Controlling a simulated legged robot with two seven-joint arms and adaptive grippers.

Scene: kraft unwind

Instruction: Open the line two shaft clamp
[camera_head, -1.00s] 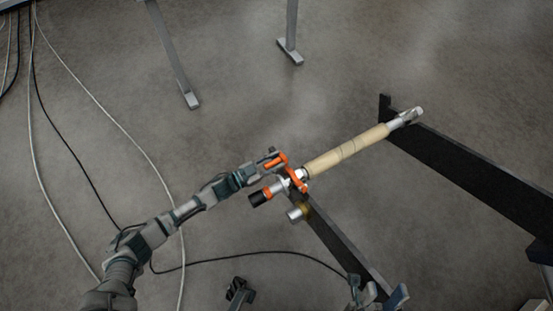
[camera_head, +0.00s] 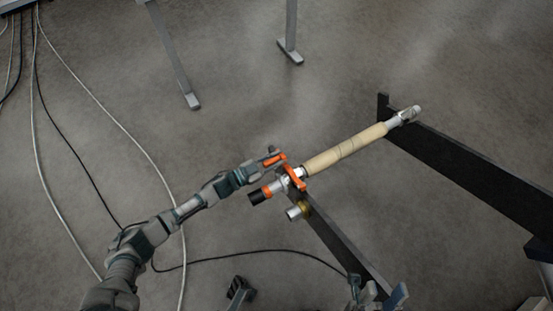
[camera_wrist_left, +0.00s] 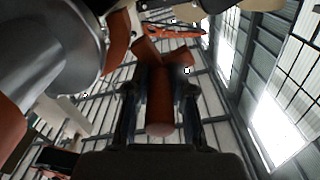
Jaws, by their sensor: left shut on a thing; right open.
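The shaft clamp (camera_head: 295,179) is orange and sits around the silver shaft near its left end, at the top of a black stand arm. Its orange lever (camera_head: 274,159) points up and left from the shaft. My left gripper (camera_head: 265,163) is shut on this lever. In the left wrist view the reddish-orange lever (camera_wrist_left: 160,100) lies between the two dark fingers. The shaft carries a tan kraft core (camera_head: 345,150) and has a black left end (camera_head: 257,198).
A second black arm (camera_head: 460,170) supports the shaft's right end. A brass-and-silver part (camera_head: 298,211) sticks out below the clamp. Cables (camera_head: 95,105) run along the floor at left. A dark object (camera_head: 240,290) is at the bottom. Grey stand legs (camera_head: 178,65) stand behind.

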